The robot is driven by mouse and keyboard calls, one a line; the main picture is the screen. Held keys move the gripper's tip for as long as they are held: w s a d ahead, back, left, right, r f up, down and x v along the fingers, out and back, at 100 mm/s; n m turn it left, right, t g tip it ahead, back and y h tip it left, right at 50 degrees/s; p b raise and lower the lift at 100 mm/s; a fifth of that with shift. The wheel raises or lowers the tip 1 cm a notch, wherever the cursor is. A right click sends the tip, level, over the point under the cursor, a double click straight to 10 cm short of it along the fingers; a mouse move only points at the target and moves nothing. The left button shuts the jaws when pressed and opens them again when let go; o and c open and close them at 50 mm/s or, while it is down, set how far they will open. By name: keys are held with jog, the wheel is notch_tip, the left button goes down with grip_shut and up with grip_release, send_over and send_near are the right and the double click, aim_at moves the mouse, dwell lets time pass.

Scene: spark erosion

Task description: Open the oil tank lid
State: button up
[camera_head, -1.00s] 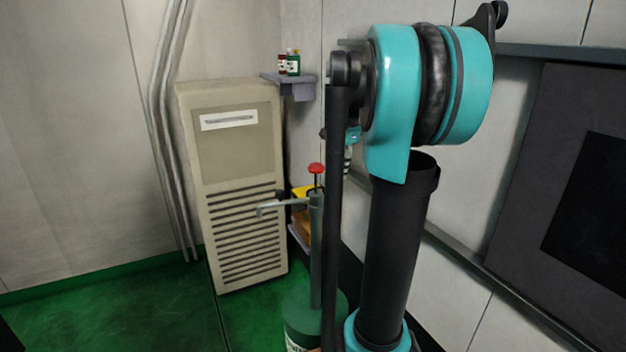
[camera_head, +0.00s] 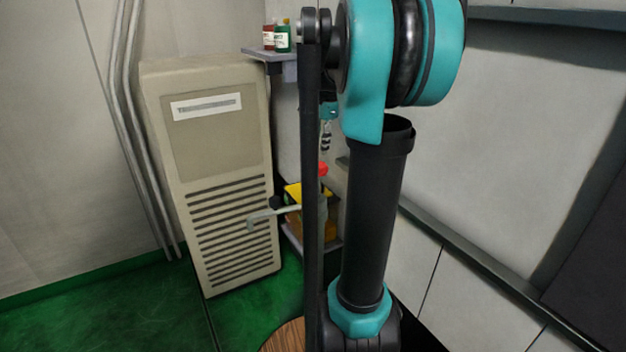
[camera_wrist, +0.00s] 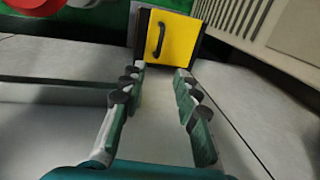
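The oil tank appears as a small box with a yellow lid (camera_head: 293,192) and orange-brown sides, low in the corner in the head view, partly hidden by my arm. In the wrist view the yellow lid (camera_wrist: 182,42) with its black handle (camera_wrist: 158,39) is at the top, beyond the fingertips. I cannot tell whether the lid is fully shut. My gripper (camera_wrist: 160,70) is open and empty, its two fingers apart and pointing at the lid without touching it. In the head view my gripper (camera_head: 325,138) hangs above the tank, partly covered by my arm.
A beige louvred cabinet (camera_head: 208,160) stands left of the tank. A wall shelf (camera_head: 270,54) with small bottles is above. A round wooden top (camera_head: 287,337) is at the bottom. Green floor is clear at left.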

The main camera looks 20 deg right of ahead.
jog(key=w+f, duration=0.1)
jog(key=f, duration=0.4)
jog(key=w+f, duration=0.1)
jog(key=f, duration=0.4)
jog(key=w+f, duration=0.1)
jog(key=f, duration=0.4)
jog(key=shift+a+f, duration=0.3)
grip_shut()
